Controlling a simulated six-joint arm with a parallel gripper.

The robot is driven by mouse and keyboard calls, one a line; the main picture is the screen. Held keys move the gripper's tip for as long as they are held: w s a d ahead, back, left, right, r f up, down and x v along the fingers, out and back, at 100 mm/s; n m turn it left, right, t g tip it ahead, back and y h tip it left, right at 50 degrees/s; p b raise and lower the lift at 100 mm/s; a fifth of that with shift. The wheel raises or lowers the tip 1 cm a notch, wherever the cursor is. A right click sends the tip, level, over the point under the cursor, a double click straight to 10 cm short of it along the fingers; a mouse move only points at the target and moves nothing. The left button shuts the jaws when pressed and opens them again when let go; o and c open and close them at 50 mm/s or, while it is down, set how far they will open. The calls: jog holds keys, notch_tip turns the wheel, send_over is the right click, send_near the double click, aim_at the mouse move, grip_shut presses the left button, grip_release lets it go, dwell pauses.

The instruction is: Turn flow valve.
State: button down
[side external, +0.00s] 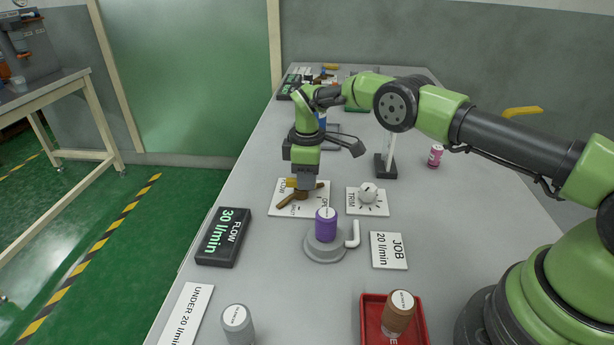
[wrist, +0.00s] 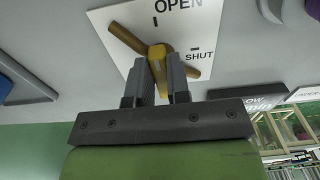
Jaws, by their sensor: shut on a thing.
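The flow valve sits on a white plate (side external: 278,208) marked OPEN and SHUT; the plate also shows in the wrist view (wrist: 205,20). A brown bar (wrist: 128,38) lies diagonally across it, with a yellow handle (wrist: 157,52) at its middle. My gripper (side external: 305,187) points down over the plate. In the wrist view its two fingers (wrist: 162,75) are shut around the yellow handle. The handle lies on the side away from the OPEN mark. The fingers hide part of it. A black flow display (side external: 223,237) reads 30 l/min, and a job card (side external: 389,251) reads 20 l/min.
A TRIM knob (side external: 368,192) is right of the valve. A purple column (side external: 326,225) stands on a grey base close in front.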

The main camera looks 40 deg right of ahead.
jog(key=c, duration=1.1)
grip_release()
notch_tip(320, 180, up, 10)
jog(key=shift+r, duration=0.1)
jog(key=s+a+r+m+t+y, duration=0.1)
jog(key=s+r+m+t, duration=0.15)
jog(key=s+r, duration=0.55)
jog(key=s+r+m+t, duration=0.1)
jog(key=s+r+m, duration=0.3)
jog(key=r, duration=0.7)
jog(key=s+m+t, duration=0.1)
jog(key=s+m, duration=0.1)
jog(key=s, duration=0.4)
jog(key=s+f+m+t, duration=0.1)
jog(key=s+m, duration=0.1)
jog(key=s, duration=0.4)
jog(key=s+a+m+t+y, duration=0.1)
jog(key=s+m, duration=0.1)
jog(key=s, duration=0.5)
jog(key=shift+f+m+t, duration=0.25)
jog(key=shift+m+t, duration=0.1)
